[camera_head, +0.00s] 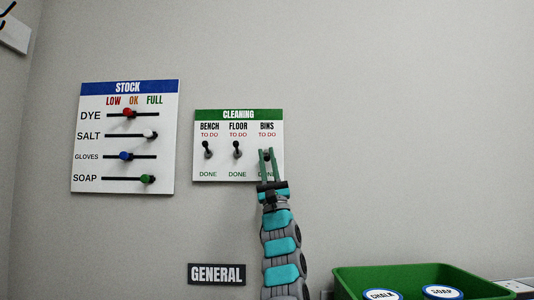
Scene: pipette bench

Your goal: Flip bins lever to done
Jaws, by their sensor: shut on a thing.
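The cleaning board (222,174) hangs on the wall with a green header and columns for bench, floor and bins, each with "to do" above and "done" below. The bins lever (267,156) is at the board's right side, mostly hidden between the fingers of my gripper (267,153). My gripper reaches up from below, shut on the lever, and partly covers the "done" label under bins. The bench lever (207,149) and the floor lever (237,149) both point up towards "to do".
A stock board (86,152) with several coloured sliders hangs to the left. A "general" sign (216,274) is below. A green bin (450,270) with chalk and soap labels stands at the lower right. The wall right of the cleaning board is clear.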

